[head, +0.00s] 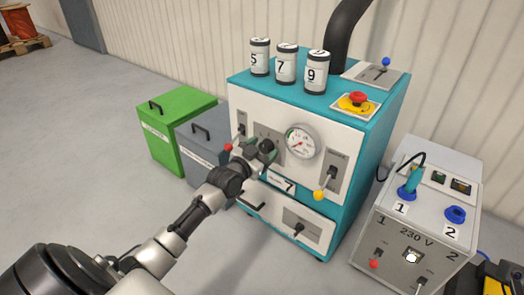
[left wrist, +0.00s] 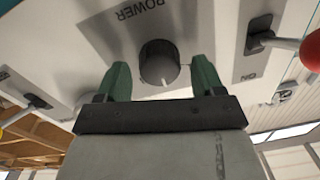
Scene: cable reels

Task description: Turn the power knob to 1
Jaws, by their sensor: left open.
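The power knob (left wrist: 159,63) is dark and round, on a grey plate (head: 262,131) marked POWER (left wrist: 140,10) on the white front of the teal machine (head: 318,98). A pale pointer mark on the knob faces the bottom of the left wrist view. The plate's numbers cannot be read. My left gripper (left wrist: 161,78) is open, with one green finger on each side of the knob and a visible gap to each; I cannot tell how far the tips reach along it. In the head view my left gripper (head: 260,152) covers part of the plate. My right gripper is not in view.
A red-tipped lever (head: 229,147) is left of the plate; a gauge (head: 301,141) and yellow-tipped lever (head: 320,194) are right. Canisters (head: 286,65) and a red emergency button (head: 358,98) are on top. A grey 230 V box (head: 413,225) stands right.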

